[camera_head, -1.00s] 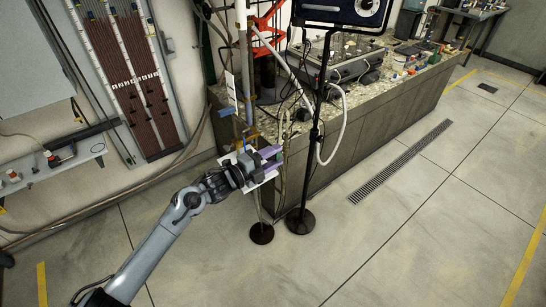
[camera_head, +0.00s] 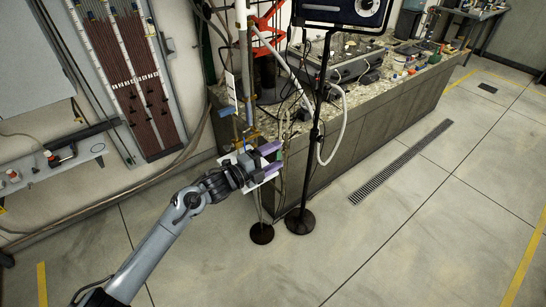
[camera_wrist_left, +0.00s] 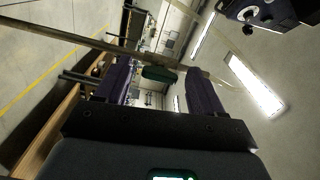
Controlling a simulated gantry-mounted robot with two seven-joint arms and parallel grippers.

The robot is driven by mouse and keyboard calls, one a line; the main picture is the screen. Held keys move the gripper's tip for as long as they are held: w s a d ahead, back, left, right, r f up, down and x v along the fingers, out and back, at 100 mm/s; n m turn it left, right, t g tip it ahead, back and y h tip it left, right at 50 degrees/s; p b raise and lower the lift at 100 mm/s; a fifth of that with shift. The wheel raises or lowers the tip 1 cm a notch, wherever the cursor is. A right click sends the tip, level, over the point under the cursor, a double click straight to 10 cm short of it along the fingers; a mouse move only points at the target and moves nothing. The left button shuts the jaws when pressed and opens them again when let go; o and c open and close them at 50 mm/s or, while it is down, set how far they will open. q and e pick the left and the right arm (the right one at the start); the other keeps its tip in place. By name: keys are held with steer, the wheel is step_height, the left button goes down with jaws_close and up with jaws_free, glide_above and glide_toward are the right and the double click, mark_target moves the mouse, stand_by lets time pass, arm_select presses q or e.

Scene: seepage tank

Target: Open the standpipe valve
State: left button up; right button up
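My left gripper (camera_head: 277,158) is in front of the bench's near corner, its purple fingers apart and pointing right. In the left wrist view, the open fingers (camera_wrist_left: 160,80) have a wide gap between them. A dark green piece, apparently the valve handle (camera_wrist_left: 160,73), shows in that gap, near the fingertips. It sits by a pipe (camera_wrist_left: 75,38) that crosses the picture; I cannot tell whether the fingers touch either. In the head view, the upright standpipe (camera_head: 243,65) rises behind my gripper, which hides the valve area. My right gripper is not in view.
A dark lamp stand (camera_head: 302,221) stands close to the right of my gripper, beside another round base (camera_head: 262,233). A white hose (camera_head: 340,125) loops along the stone-topped bench (camera_head: 385,122). A manometer board (camera_head: 128,80) hangs on the left wall. The floor at right is clear.

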arm_select(q)
steer(key=p+v, duration=0.1)
steer(key=v, duration=1)
steer(key=shift+d+f, duration=0.1)
stand_by(0.4)
